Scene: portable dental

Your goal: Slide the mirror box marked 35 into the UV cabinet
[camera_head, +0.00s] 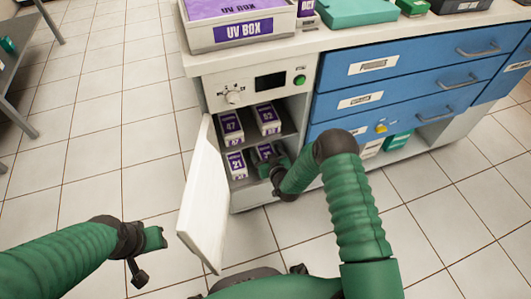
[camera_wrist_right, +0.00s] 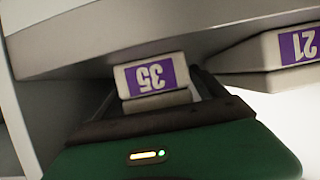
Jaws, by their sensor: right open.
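The mirror box marked 35 (camera_wrist_right: 152,76) shows a purple label, upside down in the right wrist view. It is on the lower level of the UV cabinet (camera_head: 219,107), beside the box marked 21 (camera_head: 236,164). In the head view a box at that lower right place (camera_head: 264,150) is mostly hidden by my right gripper (camera_head: 279,165). My right gripper is open at the cabinet mouth, with its fingers at the near end of box 35; contact cannot be told. My left gripper (camera_head: 146,247) is away to the left over the floor, its jaw state unclear.
The cabinet's white door (camera_head: 204,200) stands open to the left. Boxes marked 47 (camera_head: 231,126) and 52 (camera_head: 267,116) sit on the upper shelf. A UV BOX tray (camera_head: 244,29) is on the counter. Blue drawers (camera_head: 375,95) stand to the right. Floor is clear.

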